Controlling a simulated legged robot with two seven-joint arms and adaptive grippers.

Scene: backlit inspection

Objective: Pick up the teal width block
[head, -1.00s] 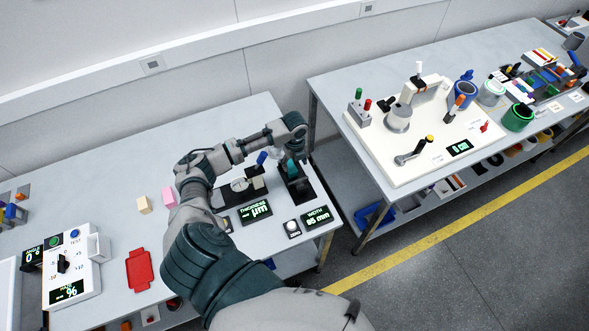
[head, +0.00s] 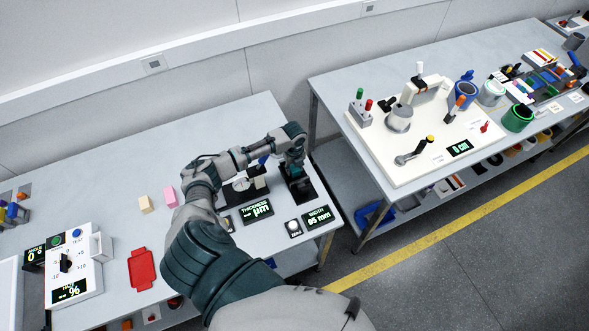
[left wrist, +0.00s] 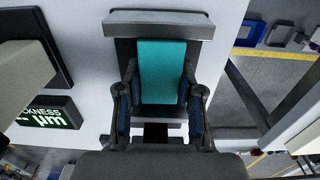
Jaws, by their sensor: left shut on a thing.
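The teal width block (left wrist: 161,72) stands in the black width gauge (head: 304,193) at the right end of the near table. In the left wrist view it sits between the two dark fingers of my left gripper (left wrist: 160,84), which is shut on it, one finger on each side. In the head view the left gripper (head: 296,166) is over the gauge and hides the block. The width display (head: 317,216) is lit in front of the gauge. My right gripper is not in view.
The thickness display (head: 255,211) and a dial gauge stand left of the width gauge. A pink block (head: 169,196), a cream block (head: 145,204) and a red tray (head: 140,269) lie further left. A gap separates this table from the right table (head: 330,86).

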